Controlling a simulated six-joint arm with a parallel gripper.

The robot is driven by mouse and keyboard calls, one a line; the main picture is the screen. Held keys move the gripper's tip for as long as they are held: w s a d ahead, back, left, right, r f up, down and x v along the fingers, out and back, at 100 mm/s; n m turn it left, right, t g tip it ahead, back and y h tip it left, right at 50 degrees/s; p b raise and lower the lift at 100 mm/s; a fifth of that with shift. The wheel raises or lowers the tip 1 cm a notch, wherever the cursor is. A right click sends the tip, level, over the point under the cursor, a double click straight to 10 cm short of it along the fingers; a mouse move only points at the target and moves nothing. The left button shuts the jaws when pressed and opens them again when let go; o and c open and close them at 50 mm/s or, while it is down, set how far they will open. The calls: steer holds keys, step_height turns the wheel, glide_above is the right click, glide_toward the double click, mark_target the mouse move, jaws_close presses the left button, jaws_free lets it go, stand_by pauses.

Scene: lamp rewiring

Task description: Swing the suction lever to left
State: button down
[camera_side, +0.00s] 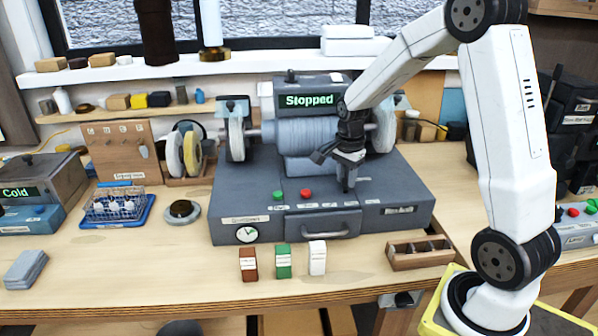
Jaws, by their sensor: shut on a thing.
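The grey grinding and polishing machine (255,185) stands in the middle of the bench, with a wheel on each side and a lit "Stopped" display (307,100). My gripper (347,183) reaches down in front of the motor, right of centre, to the top of the machine's base. It is shut on a small dark part there, which appears to be the suction lever. The jaws hide most of this part, so which way it points cannot be told.
A green button (278,196) and a red button (306,193) sit left of my gripper. Brown, green and white blocks (283,261) stand in front of the machine. A wooden compartment tray (420,255) lies at front right, and a wire basket (115,207) at left.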

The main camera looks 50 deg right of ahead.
mark_target(333, 193)
steer(key=w+m, duration=0.1)
steer(key=a+m, duration=0.1)
steer(key=m, duration=0.1)
steer(key=shift+w, duration=0.4)
steer(key=shift+w+a+m, duration=0.1)
steer(key=shift+w+m, duration=0.45)
steer(key=shift+m, duration=0.75)
steer(key=shift+r, duration=0.1)
steer(key=shift+c, duration=2.1)
jaws_free()
step_height(333, 193, up, 8)
